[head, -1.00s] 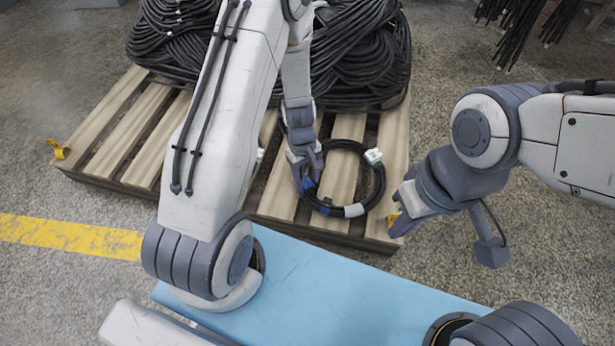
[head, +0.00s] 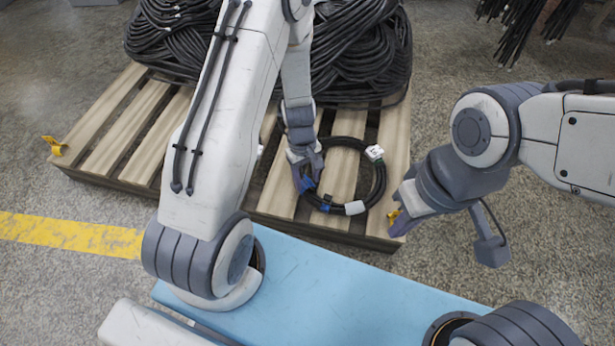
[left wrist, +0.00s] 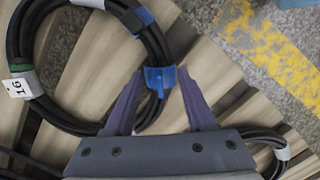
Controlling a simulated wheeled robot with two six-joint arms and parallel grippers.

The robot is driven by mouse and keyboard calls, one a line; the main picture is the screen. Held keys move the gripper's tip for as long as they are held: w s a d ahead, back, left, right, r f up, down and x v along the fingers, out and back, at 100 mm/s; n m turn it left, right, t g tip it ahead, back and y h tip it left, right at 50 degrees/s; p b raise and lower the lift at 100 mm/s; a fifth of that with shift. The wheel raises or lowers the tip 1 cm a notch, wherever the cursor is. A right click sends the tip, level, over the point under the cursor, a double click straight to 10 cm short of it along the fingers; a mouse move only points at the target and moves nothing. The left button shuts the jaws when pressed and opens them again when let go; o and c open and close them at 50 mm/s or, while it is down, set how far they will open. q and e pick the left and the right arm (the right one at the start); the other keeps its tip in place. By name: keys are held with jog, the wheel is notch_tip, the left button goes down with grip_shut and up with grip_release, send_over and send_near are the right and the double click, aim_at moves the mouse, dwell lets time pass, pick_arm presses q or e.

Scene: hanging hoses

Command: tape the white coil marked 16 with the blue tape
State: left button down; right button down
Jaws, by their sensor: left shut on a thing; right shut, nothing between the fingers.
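The coil marked 16 (head: 378,187) is a ring of black hose lying on the pallet, with white bands and a white tag (head: 374,152). The tag reads 16 in the left wrist view (left wrist: 18,88), beside a green band. My left gripper (head: 306,180) reaches down at the coil's left side. Its fingers (left wrist: 160,72) are closed on blue tape (left wrist: 160,78) that lies across the hose. A second blue patch (left wrist: 145,17) is on the ring farther along. My right gripper (head: 398,222) is shut and empty, to the right of the coil near the pallet's front right corner.
The wooden pallet (head: 112,120) also carries large heaps of black hose (head: 360,60) behind the coil. Another banded hose (left wrist: 268,138) shows in the left wrist view. Yellow pieces are at the pallet's left corner (head: 54,146) and by my right gripper (head: 392,215). Open floor lies right.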

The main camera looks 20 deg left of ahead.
pick_arm(q)
jog(key=shift+f+b, duration=0.7)
jog(key=shift+f, duration=0.25)
dwell(0.5)
jog(key=shift+c, duration=0.8)
grip_release()
jog(key=r+p, duration=0.2)
jog(key=r, duration=0.1)
jog(key=r+p, duration=0.3)
jog(key=r, duration=0.1)
jog(key=w+a+r+p, duration=0.1)
jog(key=r+p, duration=0.2)
jog(key=shift+a+r, duration=0.1)
jog(key=shift+r, duration=0.1)
